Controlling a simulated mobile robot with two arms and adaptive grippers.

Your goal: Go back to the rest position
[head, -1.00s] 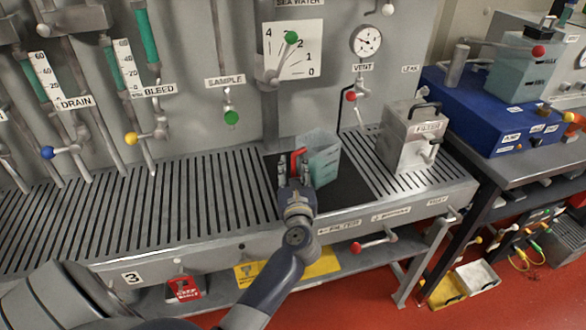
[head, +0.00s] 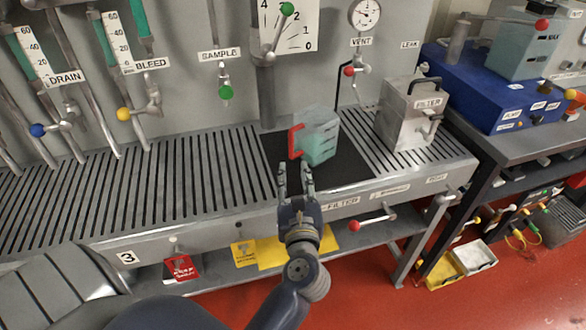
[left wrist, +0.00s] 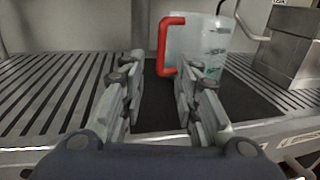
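My left gripper (head: 296,182) is open and empty at the front edge of the slatted bench, just in front of a clear jug with a red handle (head: 319,139). The jug stands upright on the dark mat (head: 345,171). In the left wrist view, the two fingers (left wrist: 158,88) are spread apart, and the jug (left wrist: 198,48) stands beyond them with its red handle (left wrist: 166,46) toward the left. The fingers do not touch the handle. My right gripper is not in view.
A metal FILTER box (head: 409,114) stands on the bench to the right. A blue unit (head: 490,92) sits on the side table. A red-knobbed valve lever (head: 357,225) sticks out below the bench front. The slatted bench top (head: 180,195) at left is clear.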

